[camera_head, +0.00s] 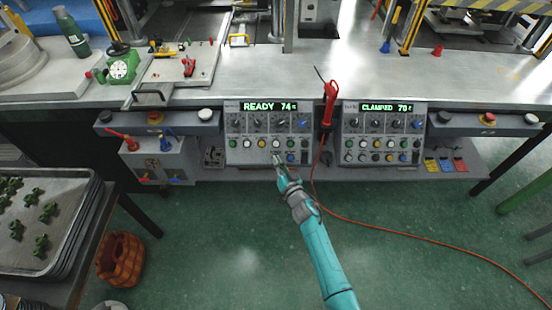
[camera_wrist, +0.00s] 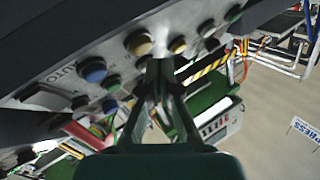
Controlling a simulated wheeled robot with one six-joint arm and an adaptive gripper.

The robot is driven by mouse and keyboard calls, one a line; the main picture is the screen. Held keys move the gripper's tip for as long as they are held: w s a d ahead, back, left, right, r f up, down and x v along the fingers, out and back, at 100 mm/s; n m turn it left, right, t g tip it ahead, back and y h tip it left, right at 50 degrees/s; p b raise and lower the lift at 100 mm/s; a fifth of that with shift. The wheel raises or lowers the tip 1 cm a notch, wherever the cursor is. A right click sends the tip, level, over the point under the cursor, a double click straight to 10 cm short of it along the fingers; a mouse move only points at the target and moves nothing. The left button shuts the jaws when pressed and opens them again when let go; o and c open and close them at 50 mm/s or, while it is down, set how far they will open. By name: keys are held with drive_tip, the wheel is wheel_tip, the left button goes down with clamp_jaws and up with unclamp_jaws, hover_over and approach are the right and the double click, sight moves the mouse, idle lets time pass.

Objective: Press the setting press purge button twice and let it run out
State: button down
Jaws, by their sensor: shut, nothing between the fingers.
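The left control panel (camera_head: 230,128) has a green display reading READY 74. The right control panel (camera_head: 424,128) reads CLAMPED 70. Each has a row of knobs above rows of coloured buttons. I cannot read which button is the purge button. My gripper (camera_head: 278,162) is shut and empty, at the lower middle of the left panel, just under a white button (camera_head: 276,143).
A red tool (camera_head: 328,105) hangs between the panels, its orange cable trailing over the floor. Grey boxes with red and black buttons flank the panels. A tray of green pieces (camera_head: 88,215) stands at left, beside an orange basket (camera_head: 121,259). The green floor at right is mostly clear.

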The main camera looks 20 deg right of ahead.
drive_tip(key=shift+w, duration=0.1)
idle(0.7)
drive_tip(key=shift+w+d+f, duration=0.1)
drive_tip(key=shift+w+f, duration=0.1)
drive_tip(key=shift+f, duration=0.1)
drive_tip(key=shift+w+d+f, duration=0.1)
drive_tip(key=shift+w+f, duration=0.15)
drive_tip(key=shift+w, duration=0.05)
idle(0.9)
drive_tip(key=shift+s, duration=0.1)
drive_tip(key=shift+s+a+r, duration=0.2)
drive_tip(key=shift+s+r, duration=0.3)
drive_tip(key=shift+s, duration=0.1)
idle(0.4)
drive_tip(key=s+r, duration=0.1)
drive_tip(key=s+a+r, duration=0.1)
drive_tip(key=s+r, duration=0.1)
drive_tip(key=shift+s+a+r, duration=0.1)
drive_tip(key=shift+s+r, duration=0.05)
drive_tip(key=shift+s, duration=0.1)
idle(0.8)
